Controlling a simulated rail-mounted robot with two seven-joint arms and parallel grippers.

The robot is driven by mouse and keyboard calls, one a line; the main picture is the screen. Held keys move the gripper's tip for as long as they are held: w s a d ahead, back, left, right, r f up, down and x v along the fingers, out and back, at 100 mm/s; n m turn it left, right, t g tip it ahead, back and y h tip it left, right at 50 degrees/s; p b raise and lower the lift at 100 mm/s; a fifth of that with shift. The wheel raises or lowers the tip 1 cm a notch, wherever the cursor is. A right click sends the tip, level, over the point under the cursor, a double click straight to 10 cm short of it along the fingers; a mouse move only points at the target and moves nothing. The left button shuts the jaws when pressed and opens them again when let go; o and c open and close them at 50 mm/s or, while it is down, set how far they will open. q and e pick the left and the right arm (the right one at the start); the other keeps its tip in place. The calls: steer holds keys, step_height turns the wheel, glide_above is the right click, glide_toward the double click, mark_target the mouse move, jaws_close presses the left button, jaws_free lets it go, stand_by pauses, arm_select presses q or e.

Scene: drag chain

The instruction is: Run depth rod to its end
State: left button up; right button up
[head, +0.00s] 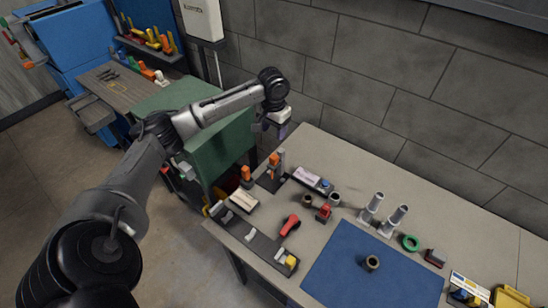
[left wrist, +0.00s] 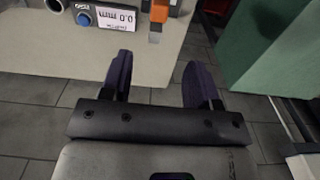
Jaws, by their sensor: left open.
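No part can be told for sure as the depth rod. My left gripper (head: 283,129) hangs at the table's back left edge, apart from these things. In the left wrist view its dark purple fingers (left wrist: 158,78) are spread and empty. My right gripper is out of view.
A green cabinet (head: 205,130) is left of the table. A grey wall rises behind.

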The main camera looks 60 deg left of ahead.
mark_target(274, 157)
arm_select(q)
step_height(274, 157, down, 14)
steer(key=shift+r, duration=0.15)
stand_by(0.4)
steer(key=shift+c, duration=0.3)
jaws_close()
stand_by(0.3)
